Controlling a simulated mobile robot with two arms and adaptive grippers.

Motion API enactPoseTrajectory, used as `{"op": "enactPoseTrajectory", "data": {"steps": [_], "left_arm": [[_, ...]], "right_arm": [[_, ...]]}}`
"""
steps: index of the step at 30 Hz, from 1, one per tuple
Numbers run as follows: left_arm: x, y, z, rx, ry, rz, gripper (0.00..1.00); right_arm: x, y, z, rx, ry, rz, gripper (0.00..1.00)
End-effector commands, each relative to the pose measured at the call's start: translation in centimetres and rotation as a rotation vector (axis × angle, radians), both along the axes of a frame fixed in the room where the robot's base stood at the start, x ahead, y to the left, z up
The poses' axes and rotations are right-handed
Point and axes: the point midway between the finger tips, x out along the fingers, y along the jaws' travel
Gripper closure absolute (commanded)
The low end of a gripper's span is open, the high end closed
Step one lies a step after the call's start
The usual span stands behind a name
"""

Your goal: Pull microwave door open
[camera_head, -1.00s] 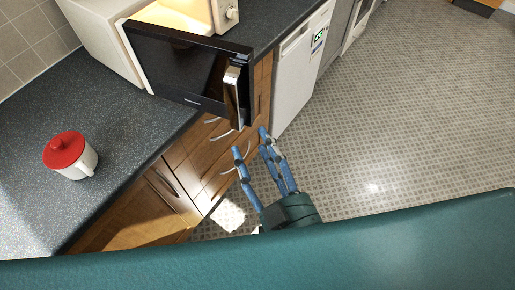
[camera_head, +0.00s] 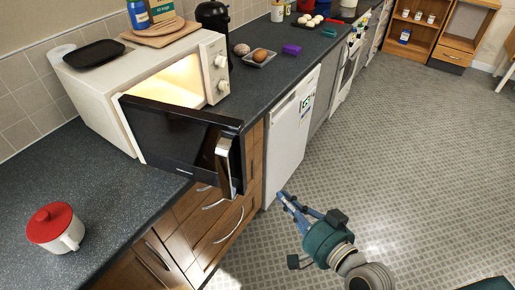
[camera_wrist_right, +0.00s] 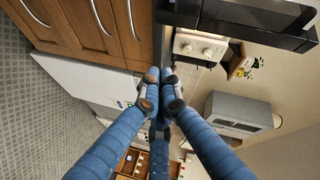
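The white microwave (camera_head: 95,105) stands on the dark counter in the head view. Its black door (camera_head: 185,142) is swung well out from the lit interior (camera_head: 175,80) and juts over the counter's front edge. The silver handle (camera_head: 225,165) is near the door's free end. My right gripper (camera_head: 284,197) is low in front of the cabinets, right of and apart from the handle. In the right wrist view its blue fingertips (camera_wrist_right: 160,85) are drawn together with nothing visible between them. The black door (camera_wrist_right: 235,15) crosses the top right there. My left gripper is out of view.
A red-lidded white pot (camera_head: 57,228) stands on the counter at left. A black tray (camera_head: 92,53) and wooden boards (camera_head: 155,35) lie on the microwave. A white dishwasher (camera_head: 291,135) is beside the wooden cabinets (camera_head: 215,225). The tiled floor (camera_head: 420,150) at right is clear.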

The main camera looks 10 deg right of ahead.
Motion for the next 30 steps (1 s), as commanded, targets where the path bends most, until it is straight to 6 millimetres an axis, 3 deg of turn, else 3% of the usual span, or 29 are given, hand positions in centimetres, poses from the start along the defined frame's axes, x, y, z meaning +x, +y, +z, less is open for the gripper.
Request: {"op": "enactPoseTrajectory", "data": {"steps": [6, 12, 15, 22, 30], "left_arm": [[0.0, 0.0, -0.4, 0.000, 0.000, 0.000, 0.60], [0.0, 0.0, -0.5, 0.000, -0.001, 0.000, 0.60], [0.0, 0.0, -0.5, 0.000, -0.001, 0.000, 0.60], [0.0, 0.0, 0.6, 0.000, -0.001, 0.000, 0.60], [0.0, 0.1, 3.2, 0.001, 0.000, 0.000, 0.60]], "right_arm": [[3.4, -1.9, 4.2, 0.349, 0.095, 0.101, 1.00], [4.2, -2.6, 9.6, 0.575, 0.133, 0.216, 1.00], [4.3, -2.8, 11.2, 0.630, 0.139, 0.250, 1.00], [5.4, -1.8, 12.3, 0.659, 0.140, 0.266, 1.00], [9.5, 1.7, 12.5, 0.659, 0.139, 0.264, 1.00]]}}
